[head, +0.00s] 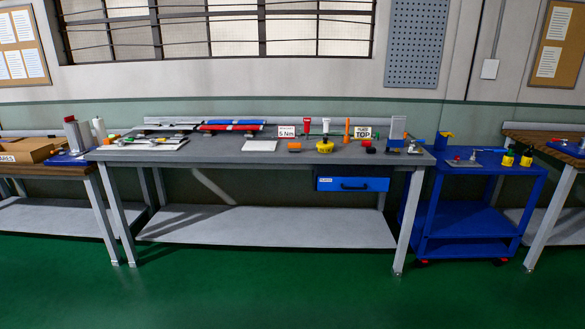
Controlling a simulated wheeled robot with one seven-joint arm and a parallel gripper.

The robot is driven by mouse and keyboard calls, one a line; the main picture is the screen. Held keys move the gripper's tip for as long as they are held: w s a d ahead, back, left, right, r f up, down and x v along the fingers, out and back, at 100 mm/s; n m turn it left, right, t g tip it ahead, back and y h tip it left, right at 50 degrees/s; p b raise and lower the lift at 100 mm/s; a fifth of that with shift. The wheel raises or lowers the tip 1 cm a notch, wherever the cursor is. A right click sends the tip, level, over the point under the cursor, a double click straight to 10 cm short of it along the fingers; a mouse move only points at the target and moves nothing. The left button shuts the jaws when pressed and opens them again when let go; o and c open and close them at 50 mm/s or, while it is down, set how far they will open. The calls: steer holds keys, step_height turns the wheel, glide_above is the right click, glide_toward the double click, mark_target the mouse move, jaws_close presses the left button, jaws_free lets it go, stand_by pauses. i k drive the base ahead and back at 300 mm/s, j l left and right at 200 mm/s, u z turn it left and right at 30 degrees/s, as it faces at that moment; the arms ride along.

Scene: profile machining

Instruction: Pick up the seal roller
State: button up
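The long grey workbench (215,157) stands ahead, some way off, with many small things on its top. A group of small tools sits on its right half: an upright red-topped tool (306,125), an upright orange tool (347,130), a round yellow piece (325,147), an orange block (294,146) and a red and black piece (369,146). They are too small for me to tell which one is the seal roller, or whether it is among them. My gripper is not in view.
A blue trolley (480,205) with tools and small yellow bottles stands right of the workbench. Wooden-topped tables stand at the far left (50,171) and far right (545,143). A blue drawer (352,184) hangs under the bench. The green floor (260,290) in front is clear.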

mark_target(292, 147)
steer(key=i, duration=1.85)
